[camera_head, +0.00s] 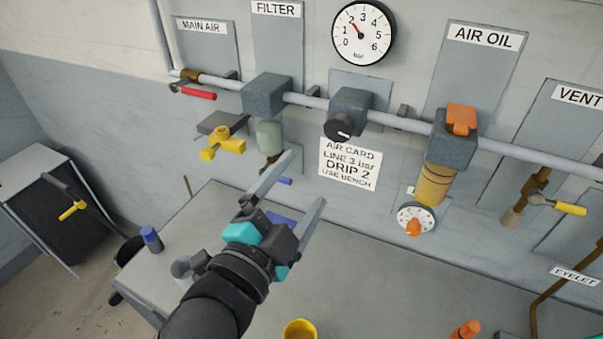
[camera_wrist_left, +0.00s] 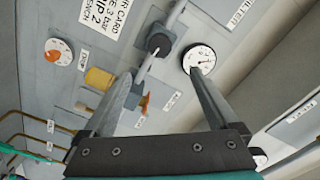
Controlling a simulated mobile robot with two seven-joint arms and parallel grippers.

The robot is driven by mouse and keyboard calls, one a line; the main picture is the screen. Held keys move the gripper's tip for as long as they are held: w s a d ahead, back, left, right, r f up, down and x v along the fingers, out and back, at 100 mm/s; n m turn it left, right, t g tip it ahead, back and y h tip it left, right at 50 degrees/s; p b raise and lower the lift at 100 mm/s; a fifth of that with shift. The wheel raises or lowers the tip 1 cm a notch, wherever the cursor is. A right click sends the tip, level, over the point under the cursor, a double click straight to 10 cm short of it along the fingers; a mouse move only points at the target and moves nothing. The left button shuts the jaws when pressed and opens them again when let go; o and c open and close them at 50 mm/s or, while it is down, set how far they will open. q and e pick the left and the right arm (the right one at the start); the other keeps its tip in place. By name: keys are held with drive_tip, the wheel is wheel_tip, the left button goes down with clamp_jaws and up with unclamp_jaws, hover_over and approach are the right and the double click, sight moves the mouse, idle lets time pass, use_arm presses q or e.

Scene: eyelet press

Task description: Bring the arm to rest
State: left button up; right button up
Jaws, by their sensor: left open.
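My left gripper (camera_head: 305,180) is open and empty. It is raised over the grey bench (camera_head: 390,265), in front of the wall panel, with its fingers pointing up and to the right in the head view. In the left wrist view the two fingers (camera_wrist_left: 160,76) stand apart with only the panel showing between them. My left arm (camera_head: 215,310) comes in from the bottom. The fingers appear clear of the panel's parts, though the exact gap cannot be told. My right gripper is not in view.
A blue-capped bottle (camera_head: 151,239) and a yellow cup (camera_head: 300,330) stand on the bench.

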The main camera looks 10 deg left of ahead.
use_arm(q)
drive_tip(key=s+a+f+n+g+y, duration=0.2)
drive_tip(key=a+f+n+g+y, duration=0.35)
drive_tip(key=f, duration=0.65)
drive_tip(key=s+a+f+n+g, duration=0.3)
drive_tip(key=s+f+n+g, duration=0.1)
drive_tip(key=s+f, duration=0.25)
drive_tip(key=s+a+f+n+g, duration=0.3)
drive_tip(key=s+f+g, duration=0.15)
drive_tip(key=s, duration=0.25)
wheel_tip(320, 180, down, 35)
drive_tip(key=s+g+b, duration=0.1)
drive_tip(key=s+b, duration=0.1)
drive_tip(key=b, duration=1)
drive_tip(key=s+a+f+b, duration=0.1)
drive_tip(key=s+f+b, duration=0.4)
drive_tip(key=f, duration=0.6)
drive_tip(key=s+a+f+g+b, duration=0.1)
drive_tip(key=s+f+b, duration=0.3)
drive_tip(key=s+f, duration=0.6)
wheel_tip(320, 180, down, 2)
drive_tip(key=shift+s+a+f+b, duration=0.2)
drive_tip(key=shift+s+b, duration=0.1)
drive_tip(key=shift+b, duration=0.1)
